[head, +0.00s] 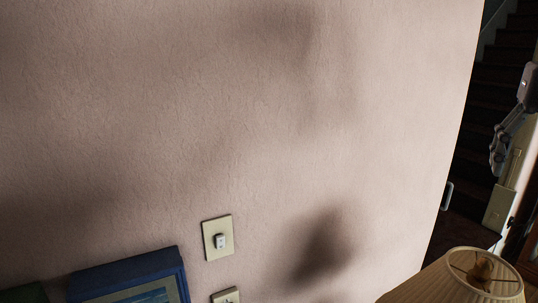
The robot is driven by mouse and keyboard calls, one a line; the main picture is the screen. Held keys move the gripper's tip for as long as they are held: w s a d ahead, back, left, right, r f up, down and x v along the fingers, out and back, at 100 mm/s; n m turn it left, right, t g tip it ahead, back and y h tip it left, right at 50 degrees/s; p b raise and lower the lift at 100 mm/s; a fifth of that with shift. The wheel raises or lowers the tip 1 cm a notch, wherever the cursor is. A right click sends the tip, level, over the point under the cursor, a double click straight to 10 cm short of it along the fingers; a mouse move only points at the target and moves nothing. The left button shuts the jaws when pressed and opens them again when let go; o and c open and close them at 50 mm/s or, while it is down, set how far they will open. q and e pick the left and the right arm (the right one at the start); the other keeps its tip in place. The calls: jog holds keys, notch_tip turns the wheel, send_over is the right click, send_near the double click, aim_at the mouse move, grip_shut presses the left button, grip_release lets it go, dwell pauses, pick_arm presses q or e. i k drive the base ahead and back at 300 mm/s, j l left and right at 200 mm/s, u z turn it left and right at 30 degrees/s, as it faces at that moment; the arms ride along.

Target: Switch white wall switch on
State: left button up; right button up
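A white wall switch (220,241) sits on a cream plate (209,229) on the pinkish textured wall, low and left of the middle in the head view. Whether it is on or off cannot be told from here. My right gripper (497,152) shows at the far right edge, well away from the switch, in front of the dark staircase. Its fingers overlap and are small, so their opening is unclear. My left gripper is out of view.
A second cream wall plate (226,295) is cut off below the switch. A blue framed box (127,272) stands at the lower left. A ribbed lampshade (487,276) stands at the lower right. A dark staircase (497,75) lies beyond the wall's edge. The wall above the switch is bare.

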aim_at(220, 239)
jog(key=k, duration=0.95)
